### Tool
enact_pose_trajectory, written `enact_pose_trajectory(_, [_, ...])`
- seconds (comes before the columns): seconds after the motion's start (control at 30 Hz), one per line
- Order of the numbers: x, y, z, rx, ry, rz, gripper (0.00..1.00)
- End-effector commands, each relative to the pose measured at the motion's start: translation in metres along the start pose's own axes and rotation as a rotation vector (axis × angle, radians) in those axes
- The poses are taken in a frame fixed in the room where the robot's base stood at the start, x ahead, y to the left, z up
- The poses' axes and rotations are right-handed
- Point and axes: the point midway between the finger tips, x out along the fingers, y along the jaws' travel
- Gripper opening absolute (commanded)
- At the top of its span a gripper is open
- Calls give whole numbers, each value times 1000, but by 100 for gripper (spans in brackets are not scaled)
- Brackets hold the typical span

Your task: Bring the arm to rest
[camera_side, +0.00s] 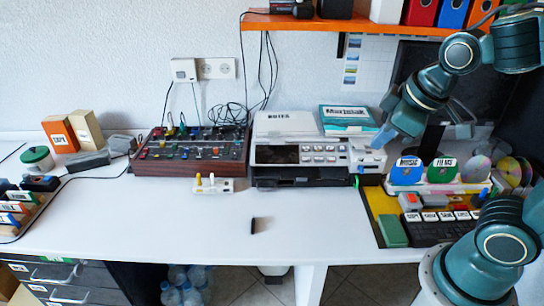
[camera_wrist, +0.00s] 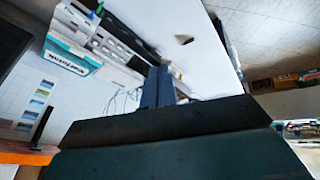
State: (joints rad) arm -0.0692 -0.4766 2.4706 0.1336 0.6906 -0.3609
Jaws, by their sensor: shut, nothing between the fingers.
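My gripper (camera_side: 377,146) hangs in the air in the side view, beside the front right of the grey recorder-like machine (camera_side: 300,148). Its fingers are closed together and point down to the left. In the wrist view the two blue fingers (camera_wrist: 158,86) lie against each other with nothing between them. My arm is bent and comes in from the upper right. Whether the fingertips touch the machine cannot be told from these views.
A white rack holds a blue disc case (camera_side: 407,171) and a green one (camera_side: 442,170). Bare discs (camera_side: 510,172) stand to their right. A mixer (camera_side: 190,150) is left of the machine. An orange shelf (camera_side: 340,25) hangs above. A small black piece (camera_side: 256,225) lies on the white table.

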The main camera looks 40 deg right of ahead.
Motion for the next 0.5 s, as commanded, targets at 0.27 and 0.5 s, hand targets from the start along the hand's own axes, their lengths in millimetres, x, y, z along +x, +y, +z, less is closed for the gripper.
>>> enact_pose_trajectory(0.27, [-40,-15,28,244,39,-47,0])
enact_pose_trajectory(0.5, [-52,-23,40,333,45,-65,0])
